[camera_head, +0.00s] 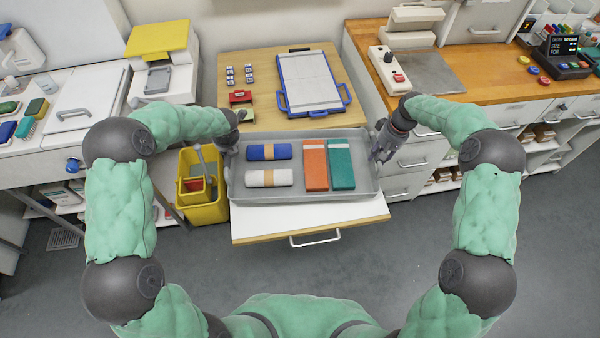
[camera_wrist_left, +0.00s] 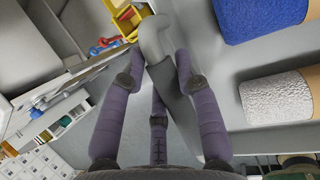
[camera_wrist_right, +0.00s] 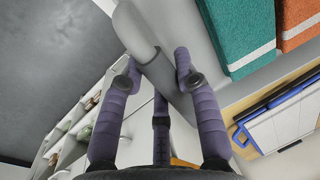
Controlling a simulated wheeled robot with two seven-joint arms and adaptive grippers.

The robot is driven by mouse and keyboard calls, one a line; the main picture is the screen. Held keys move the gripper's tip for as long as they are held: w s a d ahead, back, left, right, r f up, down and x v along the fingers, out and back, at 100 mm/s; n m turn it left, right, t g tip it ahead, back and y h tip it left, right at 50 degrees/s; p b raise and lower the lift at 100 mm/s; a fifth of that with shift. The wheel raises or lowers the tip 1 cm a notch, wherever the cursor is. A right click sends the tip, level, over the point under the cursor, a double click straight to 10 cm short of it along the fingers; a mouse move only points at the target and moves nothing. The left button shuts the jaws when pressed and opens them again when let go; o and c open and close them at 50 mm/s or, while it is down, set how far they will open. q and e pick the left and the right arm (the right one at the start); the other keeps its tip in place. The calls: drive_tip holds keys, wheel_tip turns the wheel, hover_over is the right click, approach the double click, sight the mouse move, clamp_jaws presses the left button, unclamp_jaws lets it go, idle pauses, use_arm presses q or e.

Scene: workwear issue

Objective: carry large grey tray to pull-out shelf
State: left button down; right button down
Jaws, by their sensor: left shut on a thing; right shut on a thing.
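The large grey tray (camera_head: 290,194) is over the pull-out shelf (camera_head: 270,222) in the head view. I cannot tell whether it touches the shelf. My right gripper (camera_head: 380,150) is shut on the right end; the right wrist view shows the matching handle (camera_wrist_right: 137,35).
A yellow bucket (camera_head: 205,205) stands close on the left. White drawers (camera_head: 410,160) are on the right. The floor in front is clear.

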sight(373, 168)
use_arm(q)
drive_tip(key=shift+r, duration=0.2)
use_arm(e)
drive_tip(key=shift+d+r, duration=0.1)
drive_tip(key=shift+r, duration=0.05)
use_arm(q)
drive_tip(key=shift+a+f, duration=0.1)
drive_tip(key=shift+f, duration=0.05)
